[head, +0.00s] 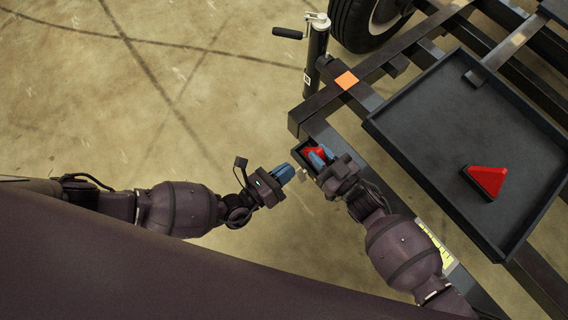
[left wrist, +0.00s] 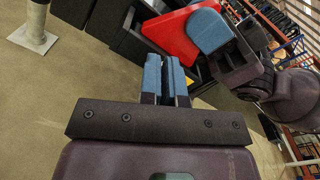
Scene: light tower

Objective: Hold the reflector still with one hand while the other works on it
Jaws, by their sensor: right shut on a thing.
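A red reflector (head: 312,152) is at the corner of the black trailer frame, by a small dark box-like bracket. My right gripper (head: 319,156) is shut on it, its blue fingertips on the red piece. In the left wrist view the reflector (left wrist: 182,36) shows as a large red face, partly covered by a blue fingertip of my right gripper (left wrist: 210,32). My left gripper (head: 283,174) is just left of and slightly below it, apart from it. Its blue fingers (left wrist: 166,78) are together with nothing visible between them.
A second red triangular reflector (head: 487,179) lies in the black tray (head: 435,105) at the right. A jack post with a crank (head: 317,50) stands on the frame, near a wheel (head: 365,22). The floor left is clear.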

